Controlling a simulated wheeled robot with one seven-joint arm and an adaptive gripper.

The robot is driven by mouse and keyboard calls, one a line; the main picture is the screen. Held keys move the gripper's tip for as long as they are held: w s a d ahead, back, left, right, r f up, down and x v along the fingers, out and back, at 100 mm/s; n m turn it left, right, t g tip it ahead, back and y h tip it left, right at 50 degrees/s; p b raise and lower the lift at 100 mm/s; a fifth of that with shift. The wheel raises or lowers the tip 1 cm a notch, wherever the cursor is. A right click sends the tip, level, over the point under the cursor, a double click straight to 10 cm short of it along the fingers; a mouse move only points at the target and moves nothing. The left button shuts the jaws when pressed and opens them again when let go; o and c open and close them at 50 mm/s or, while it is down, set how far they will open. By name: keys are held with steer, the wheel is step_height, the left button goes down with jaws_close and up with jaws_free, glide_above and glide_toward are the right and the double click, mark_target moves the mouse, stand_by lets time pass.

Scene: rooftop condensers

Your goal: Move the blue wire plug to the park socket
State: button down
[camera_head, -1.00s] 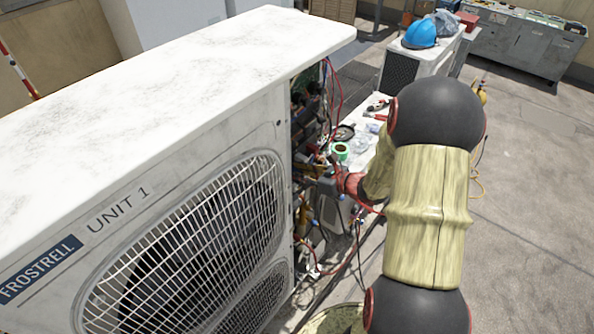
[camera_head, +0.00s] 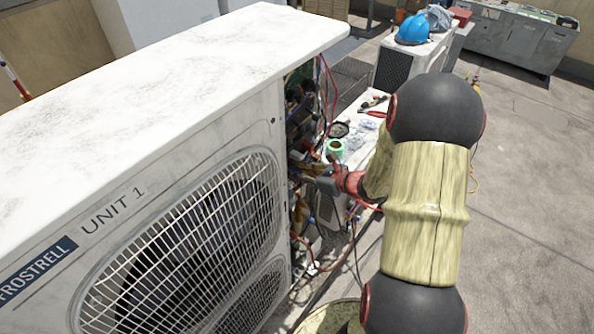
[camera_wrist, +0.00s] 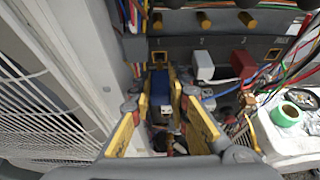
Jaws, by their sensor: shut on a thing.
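The blue wire plug (camera_wrist: 160,86) is between the yellow fingers of my gripper (camera_wrist: 158,100) in the wrist view, and they are shut on it. The plug is just below a dark socket strip (camera_wrist: 178,54), near its left end; I cannot tell whether it is seated or clear of a socket. In the head view my gripper (camera_head: 328,181) is at the open side of the condenser, and the plug cannot be made out.
A white plug (camera_wrist: 204,66) and a red plug (camera_wrist: 243,64) sit along the strip to the right. Loose coloured wires cross the right side. The condenser's white casing (camera_wrist: 95,50) is close on the left. Green tape (camera_head: 335,147) lies on a white surface with tools.

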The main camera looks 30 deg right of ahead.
steer(key=shift+s+d, duration=0.35)
steer(key=shift+s, duration=0.55)
steer(key=shift+s+d, duration=0.3)
steer(key=shift+s, duration=0.6)
steer(key=c, duration=2.3)
jaws_free()
steer(key=shift+c, duration=1.2)
jaws_close()
